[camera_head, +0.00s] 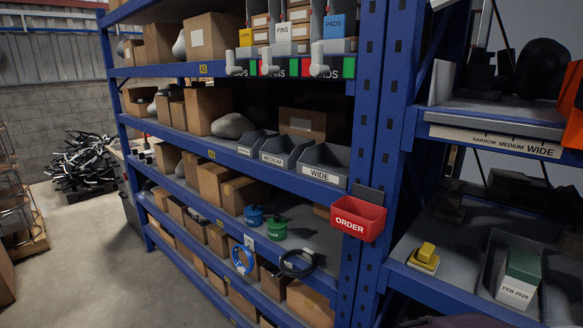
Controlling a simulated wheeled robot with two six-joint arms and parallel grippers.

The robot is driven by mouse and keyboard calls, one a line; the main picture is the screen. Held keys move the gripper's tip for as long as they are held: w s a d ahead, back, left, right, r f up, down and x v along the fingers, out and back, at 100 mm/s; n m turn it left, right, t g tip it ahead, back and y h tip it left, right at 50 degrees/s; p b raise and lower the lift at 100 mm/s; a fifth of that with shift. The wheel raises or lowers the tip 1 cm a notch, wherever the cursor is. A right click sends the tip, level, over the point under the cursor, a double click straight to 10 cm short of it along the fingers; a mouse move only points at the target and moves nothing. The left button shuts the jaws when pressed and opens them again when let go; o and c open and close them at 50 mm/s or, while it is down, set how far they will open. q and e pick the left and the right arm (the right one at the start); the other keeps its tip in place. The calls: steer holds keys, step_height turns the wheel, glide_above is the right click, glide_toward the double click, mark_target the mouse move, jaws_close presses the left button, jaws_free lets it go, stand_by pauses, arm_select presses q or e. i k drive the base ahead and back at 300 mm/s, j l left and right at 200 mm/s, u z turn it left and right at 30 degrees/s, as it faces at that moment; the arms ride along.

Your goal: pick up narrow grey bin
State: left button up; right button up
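The narrow grey bin (255,142) stands on the middle shelf of the blue rack, at the left end of a row of three grey open bins. A small white label is on its front. The medium grey bin (284,149) stands just to its right, and the wide grey bin (325,167) is at the right end, near the upright. All three look upright, and the insides are mostly in shadow. Neither of my grippers is in view.
A grey stone (232,125) and cardboard boxes (207,108) sit left of and behind the narrow bin. A red ORDER bin (357,217) hangs on the blue upright. A right-hand shelf carries a NARROW MEDIUM WIDE strip (495,141). Open floor (95,250) lies at left.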

mark_target(249, 145)
steer(key=i+j, duration=0.3)
steer(key=i+j+z, duration=0.15)
steer(key=j, duration=0.3)
steer(key=i+j, duration=0.35)
steer(key=i+j+z, duration=0.15)
steer(key=j, duration=0.35)
steer(key=i, duration=0.1)
